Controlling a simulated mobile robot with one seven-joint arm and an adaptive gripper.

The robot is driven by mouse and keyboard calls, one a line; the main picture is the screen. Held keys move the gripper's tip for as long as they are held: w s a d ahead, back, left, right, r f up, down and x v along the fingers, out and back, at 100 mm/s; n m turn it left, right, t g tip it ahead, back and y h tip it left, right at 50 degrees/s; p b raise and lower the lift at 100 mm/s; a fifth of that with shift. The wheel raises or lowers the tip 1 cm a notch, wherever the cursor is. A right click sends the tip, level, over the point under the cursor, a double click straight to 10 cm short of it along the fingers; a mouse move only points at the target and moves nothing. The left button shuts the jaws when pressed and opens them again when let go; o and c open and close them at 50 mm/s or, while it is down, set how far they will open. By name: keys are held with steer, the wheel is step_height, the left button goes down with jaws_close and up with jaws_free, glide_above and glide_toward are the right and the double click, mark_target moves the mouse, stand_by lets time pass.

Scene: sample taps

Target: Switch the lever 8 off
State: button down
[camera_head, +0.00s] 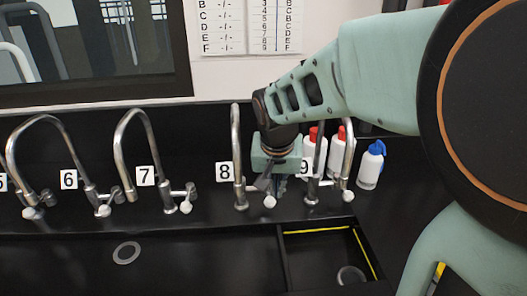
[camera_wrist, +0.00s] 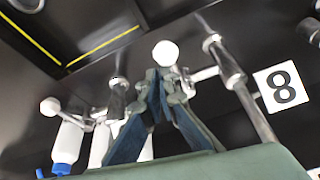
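Tap 8 (camera_head: 238,150) stands beside its number 8 label (camera_head: 223,171); the label is large in the wrist view (camera_wrist: 281,87). Its lever reaches right to a white knob (camera_head: 269,201), which shows just beyond my fingertips in the wrist view (camera_wrist: 165,53). My gripper (camera_head: 272,186) points down at the lever, right of the tap's column. In the wrist view my gripper's fingers (camera_wrist: 160,78) have their tips close together, at or in front of the lever's rod (camera_wrist: 206,73). I cannot tell whether they touch it.
Tap 9 (camera_head: 313,187) stands close on the right, partly behind my gripper. White bottles with red caps (camera_head: 335,160) and one with a blue cap (camera_head: 370,168) are behind it. Tap 7 (camera_head: 170,192) is left, with clear counter between. A sink basin (camera_head: 330,232) opens in front.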

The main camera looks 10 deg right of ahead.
steer(key=shift+s+a+f, duration=0.2)
steer(key=shift+s+a, duration=0.05)
steer(key=shift+a, duration=0.05)
stand_by(0.5)
steer(key=shift+d, duration=0.1)
